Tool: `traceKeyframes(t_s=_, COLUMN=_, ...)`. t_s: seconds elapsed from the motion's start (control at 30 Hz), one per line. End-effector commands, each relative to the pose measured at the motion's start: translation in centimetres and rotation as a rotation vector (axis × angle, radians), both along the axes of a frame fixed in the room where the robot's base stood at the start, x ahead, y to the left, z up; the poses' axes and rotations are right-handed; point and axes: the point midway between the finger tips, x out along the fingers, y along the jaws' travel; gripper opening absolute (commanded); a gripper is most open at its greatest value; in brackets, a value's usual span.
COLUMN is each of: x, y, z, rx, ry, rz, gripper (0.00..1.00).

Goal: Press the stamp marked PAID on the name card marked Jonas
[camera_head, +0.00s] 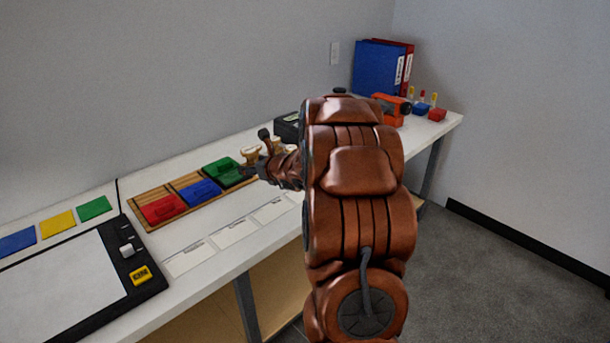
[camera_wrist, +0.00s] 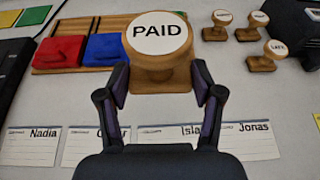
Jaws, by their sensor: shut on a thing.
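The PAID stamp (camera_wrist: 158,72), with a wooden body and a round white label on top, is upright between the two fingers of my gripper (camera_wrist: 160,84) in the wrist view. My gripper is shut on it. Whether its base touches anything cannot be told. The name card marked Jonas (camera_wrist: 249,146) lies flat on the table, nearer the wrist camera and right of the stamp; my right finger hides part of the card row. In the head view my arm covers much of the gripper, and a wooden stamp top (camera_head: 250,153) shows beside it.
Cards marked Nadia (camera_wrist: 30,150) and Isla (camera_wrist: 180,141), and one partly hidden, lie left of Jonas. Red (camera_wrist: 60,52), blue (camera_wrist: 103,47) and green (camera_head: 224,168) pads sit on a wooden tray (camera_head: 152,227). Several other stamps (camera_wrist: 262,63) stand behind to the right.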

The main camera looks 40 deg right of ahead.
Motion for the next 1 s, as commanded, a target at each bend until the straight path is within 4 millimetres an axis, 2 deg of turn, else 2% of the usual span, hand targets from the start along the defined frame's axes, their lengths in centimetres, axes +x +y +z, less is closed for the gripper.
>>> traceKeyframes(t_s=0.03, x=-0.8, y=-2.3, z=-1.0, rx=0.001, ry=0.005, rz=-0.025, gripper=0.30)
traceKeyframes(t_s=0.2, x=-3.2, y=-8.3, z=-3.3, rx=0.010, ry=0.006, rz=-0.082, gripper=0.30)
traceKeyframes(t_s=0.3, x=-4.7, y=-11.0, z=-4.7, rx=0.021, ry=0.011, rz=-0.108, gripper=0.30)
traceKeyframes(t_s=0.4, x=-5.8, y=-12.8, z=-5.5, rx=0.027, ry=0.009, rz=-0.123, gripper=0.30)
traceKeyframes(t_s=0.6, x=-6.8, y=-14.4, z=-6.3, rx=0.034, ry=0.007, rz=-0.135, gripper=0.30)
traceKeyframes(t_s=0.77, x=-6.9, y=-14.5, z=-7.1, rx=0.035, ry=0.008, rz=-0.137, gripper=0.30)
traceKeyframes(t_s=1.0, x=-7.0, y=-14.4, z=-9.5, rx=0.035, ry=0.012, rz=-0.137, gripper=0.30)
